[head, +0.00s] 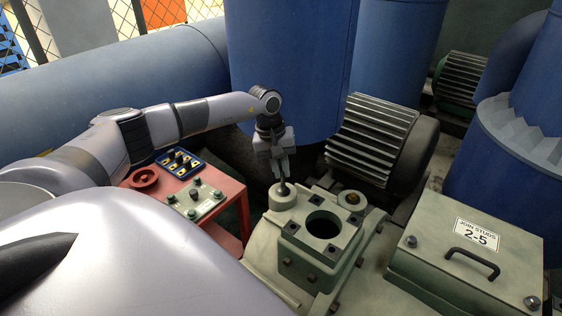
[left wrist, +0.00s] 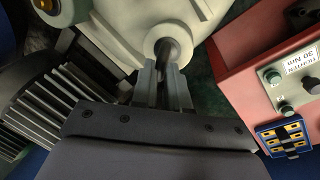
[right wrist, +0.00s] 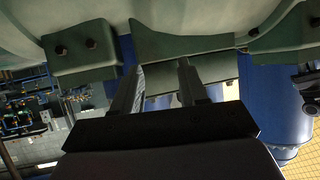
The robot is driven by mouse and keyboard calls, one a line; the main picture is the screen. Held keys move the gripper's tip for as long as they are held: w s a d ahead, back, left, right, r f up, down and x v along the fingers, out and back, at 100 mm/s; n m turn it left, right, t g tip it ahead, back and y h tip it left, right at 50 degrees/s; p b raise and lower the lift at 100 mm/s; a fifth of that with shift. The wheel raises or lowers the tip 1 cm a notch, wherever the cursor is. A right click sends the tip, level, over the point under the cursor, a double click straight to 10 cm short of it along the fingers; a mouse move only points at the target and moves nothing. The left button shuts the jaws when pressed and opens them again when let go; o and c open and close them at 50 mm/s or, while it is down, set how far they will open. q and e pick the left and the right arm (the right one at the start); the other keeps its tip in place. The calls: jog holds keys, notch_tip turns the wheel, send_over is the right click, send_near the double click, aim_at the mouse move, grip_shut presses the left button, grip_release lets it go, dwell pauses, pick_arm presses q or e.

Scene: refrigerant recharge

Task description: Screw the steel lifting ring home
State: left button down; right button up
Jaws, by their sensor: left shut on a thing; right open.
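The steel lifting ring (head: 284,188) shows only as a small dark piece on top of a round pale boss (head: 282,197) on the green machine housing. My left gripper (head: 281,176) points straight down over the boss and is shut on the ring. In the left wrist view the fingers (left wrist: 165,88) close around the dark ring (left wrist: 168,50), which stands in the middle of the boss (left wrist: 160,36). The fingers hide most of the ring; its seating depth cannot be told. My right gripper (right wrist: 162,82) is open and empty, close to a green flange (right wrist: 185,42).
A square flange with a dark round opening (head: 322,225) is beside the boss. A second boss (head: 352,200) stands behind it. A red stand (head: 222,186) with a button panel and blue tray (head: 180,163) is left. A green box (head: 465,250) marked "2-5" is right. Blue tanks crowd behind.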

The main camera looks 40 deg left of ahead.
pick_arm(q)
jog(key=shift+w+r, duration=0.15)
jog(key=shift+r, duration=0.1)
jog(key=c, duration=1.2)
grip_release()
jog(key=shift+o, duration=0.3)
pick_arm(e)
jog(key=shift+d, duration=0.15)
pick_arm(q)
jog(key=shift+f, duration=0.1)
pick_arm(e)
jog(key=shift+f, duration=0.1)
pick_arm(q)
notch_tip(320, 180, up, 7)
jog(key=s+p, duration=0.1)
jog(key=shift+a+p, duration=0.35)
jog(key=shift+a, duration=0.1)
pick_arm(e)
jog(key=shift+s+d+f+g, duration=0.3)
jog(key=shift+s+d+f, duration=0.1)
jog(key=shift+d+f, duration=0.15)
jog(key=shift+r, duration=0.2)
